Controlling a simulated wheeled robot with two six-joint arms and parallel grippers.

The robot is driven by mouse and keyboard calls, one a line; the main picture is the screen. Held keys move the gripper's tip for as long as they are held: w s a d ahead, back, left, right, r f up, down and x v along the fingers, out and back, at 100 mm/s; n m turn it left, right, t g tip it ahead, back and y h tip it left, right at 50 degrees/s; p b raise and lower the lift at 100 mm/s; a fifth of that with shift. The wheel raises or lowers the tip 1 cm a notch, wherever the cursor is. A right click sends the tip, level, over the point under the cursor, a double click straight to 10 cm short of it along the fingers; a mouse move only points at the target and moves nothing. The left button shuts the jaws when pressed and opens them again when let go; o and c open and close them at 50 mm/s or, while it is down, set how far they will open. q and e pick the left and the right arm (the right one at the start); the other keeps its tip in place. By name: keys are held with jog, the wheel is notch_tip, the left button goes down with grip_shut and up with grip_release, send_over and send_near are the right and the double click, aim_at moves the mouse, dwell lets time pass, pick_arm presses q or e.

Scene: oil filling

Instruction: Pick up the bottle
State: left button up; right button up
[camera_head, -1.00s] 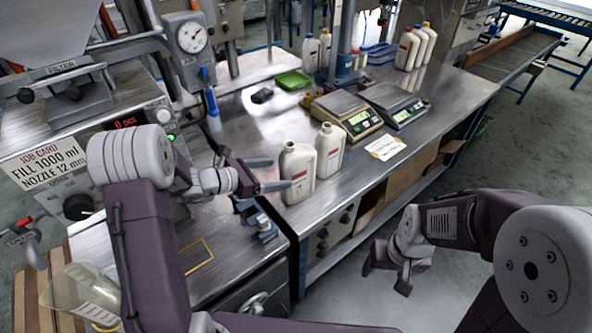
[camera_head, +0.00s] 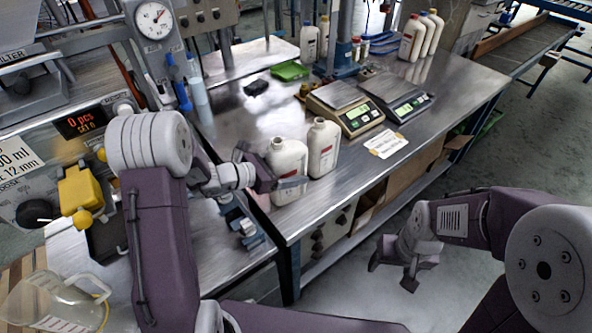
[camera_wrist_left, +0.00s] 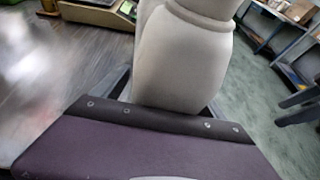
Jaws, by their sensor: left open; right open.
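Two white uncapped bottles stand upright side by side near the steel table's front edge: a left bottle (camera_head: 287,157) and a right bottle (camera_head: 323,150). My left gripper (camera_head: 283,172) is open at the left bottle, one finger crossing its near side and the other partly hidden behind it. In the left wrist view a white bottle body (camera_wrist_left: 182,60) rises large between the open fingers (camera_wrist_left: 168,95); whether they touch it is unclear. My right gripper (camera_head: 395,268) is open and empty, over the floor right of the table.
Two scales (camera_head: 345,108) and a white card (camera_head: 386,145) lie right of the bottles. A green tray (camera_head: 290,71) and capped bottles (camera_head: 411,38) stand farther back. A filling machine with a gauge (camera_head: 153,20) is at left. A clear jug (camera_head: 52,303) stands lower left.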

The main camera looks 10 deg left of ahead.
aim_at(286, 159)
pick_arm(q)
jog(key=shift+w, duration=0.1)
jog(key=shift+s+a+r, duration=0.2)
jog(key=shift+s+r, duration=0.05)
jog(key=shift+s, duration=0.15)
jog(key=shift+s+a+r, duration=0.2)
jog(key=shift+s, duration=0.2)
jog(key=c, duration=1.2)
jog(key=shift+w+d+f, duration=0.15)
jog(key=shift+w+f, duration=0.05)
jog(key=shift+w, duration=0.1)
jog(key=shift+c, duration=1.2)
jog(key=shift+s+r, duration=0.1)
jog(key=shift+r, duration=0.05)
notch_tip(286, 159, up, 4)
jog(key=shift+f+p, duration=0.1)
jog(key=shift+p, duration=0.45)
jog(key=w+d+r, duration=0.1)
jog(key=d+r, duration=0.6)
jog(key=d, duration=0.4)
jog(key=shift+w+d, duration=0.3)
pick_arm(e)
jog(key=shift+s+a+r, duration=0.2)
jog(key=shift+s+r, duration=0.25)
jog(key=shift+r, duration=0.3)
